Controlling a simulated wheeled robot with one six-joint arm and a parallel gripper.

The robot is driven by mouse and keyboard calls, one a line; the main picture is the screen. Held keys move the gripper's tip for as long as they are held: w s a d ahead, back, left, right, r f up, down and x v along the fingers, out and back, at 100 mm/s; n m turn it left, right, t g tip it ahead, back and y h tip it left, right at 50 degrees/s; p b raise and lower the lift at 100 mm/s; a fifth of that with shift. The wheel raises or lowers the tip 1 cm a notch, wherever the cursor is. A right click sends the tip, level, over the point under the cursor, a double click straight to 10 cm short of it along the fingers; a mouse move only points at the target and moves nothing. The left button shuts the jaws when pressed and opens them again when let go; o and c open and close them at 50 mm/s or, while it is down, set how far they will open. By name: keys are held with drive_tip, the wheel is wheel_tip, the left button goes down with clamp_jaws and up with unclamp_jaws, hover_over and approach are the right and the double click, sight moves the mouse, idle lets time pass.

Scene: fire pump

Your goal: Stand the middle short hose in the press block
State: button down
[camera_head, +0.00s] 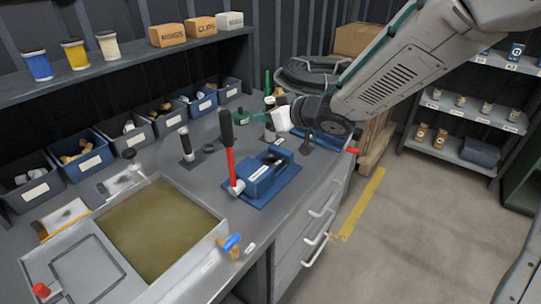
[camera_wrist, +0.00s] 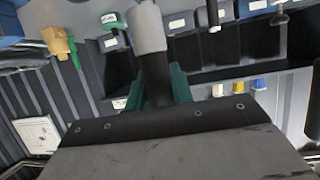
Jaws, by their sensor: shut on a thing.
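My gripper (camera_head: 264,117) has green fingers and is above the far part of the bench, beyond the press block. It is shut on a short dark hose (camera_wrist: 157,78) with a pale grey sleeve at one end; in the head view the hose is small and partly hidden. The held hose is apart from the block. Another short dark hose (camera_head: 186,145) stands upright on the bench, left of the block.
Several bins (camera_head: 82,161) line the back of the bench under a shelf (camera_head: 120,62) with spools and boxes. A sunken tray (camera_head: 205,215) lies at the front left. A coiled hose (camera_head: 310,75) lies behind my arm.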

sight(267, 132)
drive_tip(key=f, duration=0.5)
drive_tip(key=shift+w+f, duration=0.2)
drive_tip(key=shift+w, duration=0.05)
drive_tip(key=shift+s+d+f, duration=0.1)
drive_tip(key=shift+s+f, duration=0.05)
drive_tip(key=shift+f, duration=1.05)
drive_tip(key=shift+s+d+f, duration=0.1)
drive_tip(key=shift+f, duration=1.1)
drive_tip(key=c, duration=1.3)
unclamp_jaws()
drive_tip(key=shift+a+f, duration=0.1)
drive_tip(key=shift+o, duration=0.5)
drive_tip(key=shift+w+r, duration=0.15)
drive_tip(key=shift+r, duration=0.05)
